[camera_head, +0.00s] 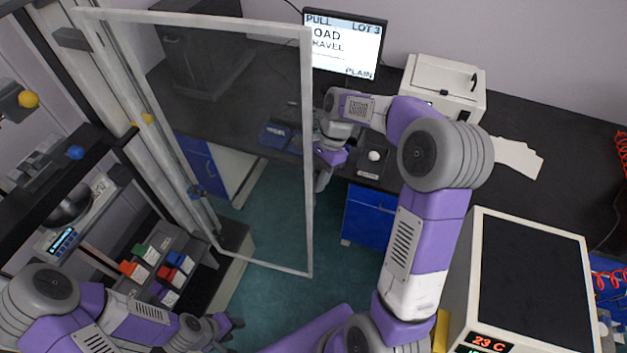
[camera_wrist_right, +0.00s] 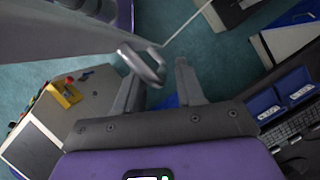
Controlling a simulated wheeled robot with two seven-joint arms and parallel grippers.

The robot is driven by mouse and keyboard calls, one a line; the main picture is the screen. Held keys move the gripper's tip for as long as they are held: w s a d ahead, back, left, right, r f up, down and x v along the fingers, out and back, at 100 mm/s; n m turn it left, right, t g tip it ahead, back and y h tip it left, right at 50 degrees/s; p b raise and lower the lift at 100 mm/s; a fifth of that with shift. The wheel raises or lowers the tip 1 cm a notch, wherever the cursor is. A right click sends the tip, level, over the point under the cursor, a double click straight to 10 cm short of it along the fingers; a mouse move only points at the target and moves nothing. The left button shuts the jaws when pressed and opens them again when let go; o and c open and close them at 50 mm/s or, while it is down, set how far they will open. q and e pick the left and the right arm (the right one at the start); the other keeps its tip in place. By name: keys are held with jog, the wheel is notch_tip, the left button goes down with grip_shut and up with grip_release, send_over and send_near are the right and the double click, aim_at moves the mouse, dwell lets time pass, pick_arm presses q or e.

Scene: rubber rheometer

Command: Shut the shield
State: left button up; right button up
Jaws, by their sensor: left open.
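The shield (camera_head: 309,110) is a clear panel in a pale grey frame. It stands swung open, hinged at the left on the machine's frame and reaching out over the floor. My right gripper (camera_head: 322,178) is by the free edge of the shield. In the right wrist view, a grey metal handle (camera_wrist_right: 146,66) lies near the fingertips of my right gripper (camera_wrist_right: 158,75), whose fingers are apart. I cannot tell if they touch the handle. My left gripper (camera_head: 228,328) is open and empty at the bottom left, below the shield.
A black bench (camera_head: 545,180) with a monitor (camera_head: 345,45) and a white box machine (camera_head: 445,88) lies behind. A white oven-like unit (camera_head: 590,290) with a temperature readout stands at right. Coloured bins (camera_head: 160,265) sit at left. Green floor is clear under the shield.

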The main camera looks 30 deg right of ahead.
jog(key=shift+s+a+f, duration=0.1)
jog(key=shift+a+f, duration=0.15)
jog(key=shift+f, duration=0.45)
grip_shut()
